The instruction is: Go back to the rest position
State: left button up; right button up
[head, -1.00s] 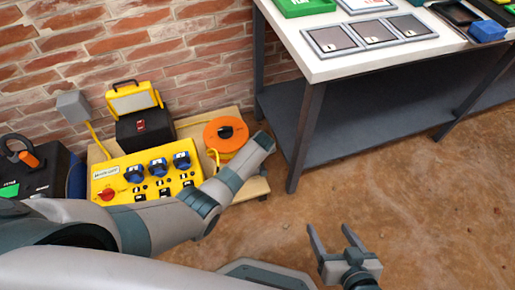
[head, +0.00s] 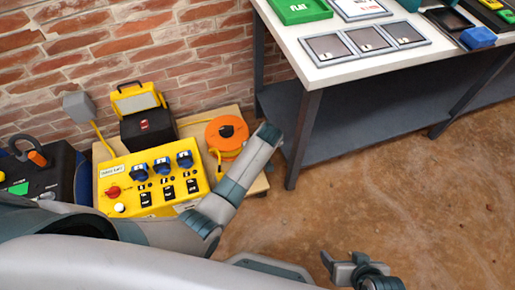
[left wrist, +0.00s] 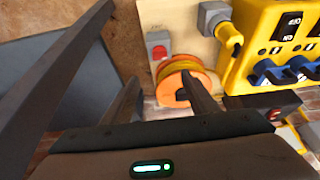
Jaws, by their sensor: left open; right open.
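My right gripper (head: 341,262) is open and empty at the lower middle of the head view, above the bare floor. My left arm reaches in from the left across the front of the yellow socket box (head: 150,182), and its gripper is hidden in the head view. In the left wrist view my left gripper (left wrist: 160,80) is open, with two dark fingers apart. An orange cable reel (left wrist: 184,82) shows beyond the fingers. I see nothing held in either gripper.
The reel (head: 227,134), socket box and a black-and-yellow case (head: 147,125) stand on a low wooden board by the brick wall. A white-topped table (head: 300,45) with trays stands at the upper right. A black box (head: 50,182) is at left. Floor at right is clear.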

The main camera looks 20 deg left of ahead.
pick_arm(q)
jog(key=shift+s, duration=0.1)
dwell(0.6)
jog(key=s+a+m+h, duration=0.2)
jog(key=s+m, duration=0.2)
jog(key=s, duration=1.3)
jog(key=s+r+m+t+h, duration=0.1)
jog(key=s+r+m, duration=0.2)
jog(key=s+r, duration=0.35)
jog(key=s+r+m+h, duration=0.1)
jog(key=s+r+m, duration=0.15)
jog(key=s, duration=0.65)
notch_tip(320, 180, down, 17)
jog(key=a+p, duration=0.2)
jog(key=p, duration=1.1)
jog(key=shift+s+r+t+p, duration=0.2)
jog(key=shift+t+p, duration=0.1)
jog(key=shift+t, duration=0.1)
pick_arm(e)
notch_tip(320, 180, down, 17)
jog(key=d, duration=0.1)
jog(key=shift+s+r, duration=0.15)
jog(key=shift+s, duration=0.15)
jog(key=shift+d, duration=0.1)
